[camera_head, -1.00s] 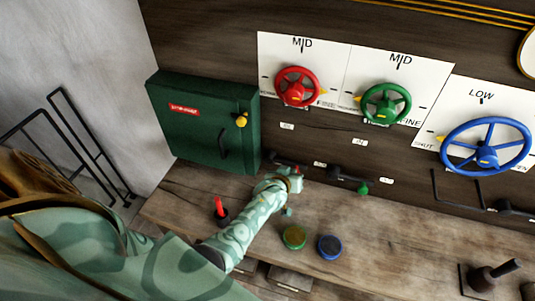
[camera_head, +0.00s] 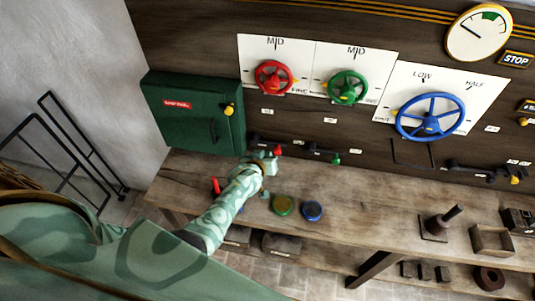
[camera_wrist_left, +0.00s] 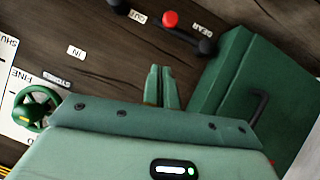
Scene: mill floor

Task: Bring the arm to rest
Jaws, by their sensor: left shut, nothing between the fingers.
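My left arm, in a pale green patterned sleeve, reaches over the bench in the head view. My left gripper (camera_head: 267,160) is beside the lever with the red knob (camera_head: 278,151); whether they touch cannot be told in this view. In the left wrist view, the gripper fingers (camera_wrist_left: 161,88) are together and empty, with the red knob (camera_wrist_left: 170,19) beyond them and apart. The lever with the green knob (camera_head: 336,159) is to the right. My right gripper is not in view.
The green cabinet (camera_head: 185,130) stands left of the gripper. A red handle (camera_head: 215,187), a green button (camera_head: 283,205) and a blue button (camera_head: 312,211) are on the bench (camera_head: 380,212). Red (camera_head: 273,78), green (camera_head: 347,87) and blue (camera_head: 430,117) wheels are on the wall.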

